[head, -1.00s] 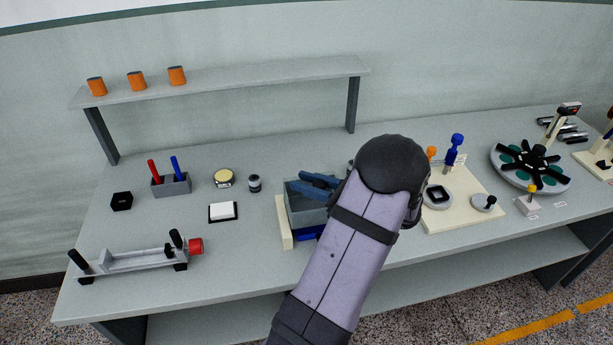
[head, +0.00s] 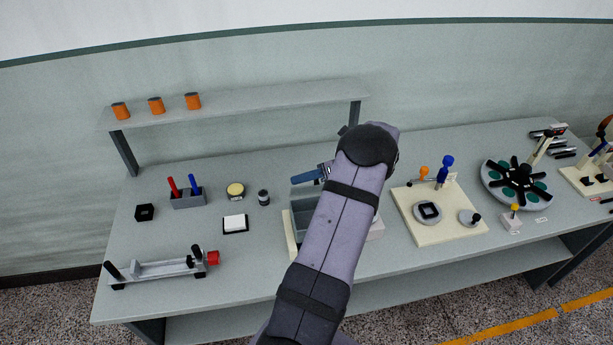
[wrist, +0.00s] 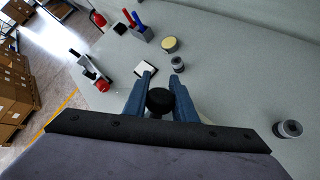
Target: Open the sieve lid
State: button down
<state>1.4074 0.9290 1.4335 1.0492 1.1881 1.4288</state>
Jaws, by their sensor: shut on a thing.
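My gripper (head: 300,179) has blue fingers and is above the back of the grey box (head: 301,222), partly behind my arm in the head view. In the wrist view, a round black knob (wrist: 160,101) sits between the fingers of my gripper (wrist: 162,73), and they are shut on it. It looks like a lid handle, but I cannot make out the lid plate. The box stands on a cream base (head: 288,236) and shows an open top on its left side. My arm hides its right part.
Left of the box are a small jar (head: 263,197), a yellow-topped round tin (head: 235,190), a white pad (head: 235,223) and a grey holder (head: 188,200). A cream board with fixtures (head: 445,228) lies to the right. A shelf (head: 235,104) runs behind.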

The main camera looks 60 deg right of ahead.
jog(key=shift+w+d+r+g+y+p, duration=0.2)
jog(key=shift+w+d+g+y+p, duration=0.15)
jog(key=shift+w+d, duration=0.15)
jog(key=shift+w+d+f+m+g+y, duration=0.2)
jog(key=shift+w+d+m+g+y, duration=0.35)
jog(key=shift+m+g+y, duration=0.35)
jog(key=shift+w+d+h, duration=0.25)
jog(key=shift+d, duration=0.05)
